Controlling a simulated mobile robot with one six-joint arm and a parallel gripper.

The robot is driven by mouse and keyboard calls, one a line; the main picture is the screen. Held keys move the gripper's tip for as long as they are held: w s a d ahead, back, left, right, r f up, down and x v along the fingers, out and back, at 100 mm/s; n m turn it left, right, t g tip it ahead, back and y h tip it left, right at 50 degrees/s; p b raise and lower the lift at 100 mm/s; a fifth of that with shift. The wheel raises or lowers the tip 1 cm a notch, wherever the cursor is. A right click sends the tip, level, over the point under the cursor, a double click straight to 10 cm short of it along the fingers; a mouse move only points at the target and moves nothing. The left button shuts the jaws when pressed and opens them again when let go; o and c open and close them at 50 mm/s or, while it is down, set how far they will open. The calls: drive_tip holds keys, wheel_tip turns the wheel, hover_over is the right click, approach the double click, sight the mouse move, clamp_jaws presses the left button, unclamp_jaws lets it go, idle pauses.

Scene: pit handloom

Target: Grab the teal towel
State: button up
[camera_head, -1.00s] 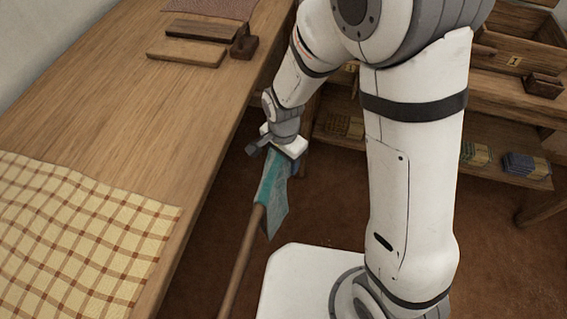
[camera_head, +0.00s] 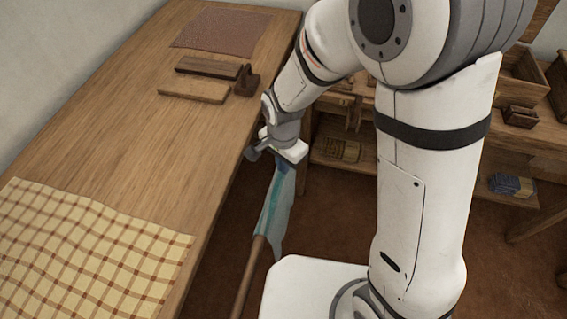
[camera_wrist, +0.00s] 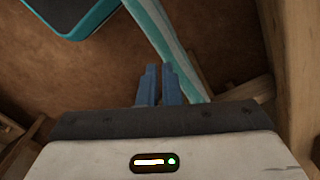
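The teal towel (camera_head: 273,215) hangs over a wooden rail beside the table, below my gripper (camera_head: 286,164) in the head view. It is a long narrow strip of cloth, and its upper end reaches up to the fingers. In the wrist view the towel (camera_wrist: 165,35) runs as a pale teal band from the top down to the right. The blue fingers of my gripper (camera_wrist: 160,72) are close together with a narrow gap, at the left edge of this band. The right finger overlaps it. I cannot see whether cloth is between the fingertips.
The wooden table (camera_head: 130,110) is on the left, with a yellow checked cloth (camera_head: 80,255) and wooden pieces (camera_head: 195,90). The wooden rail (camera_head: 250,275) slants up towards the towel. Shelves with folded cloth (camera_head: 512,184) stand at the right. Brown floor lies below.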

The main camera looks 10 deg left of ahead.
drive_tip(key=o, duration=1.5)
drive_tip(key=shift+c, duration=0.2)
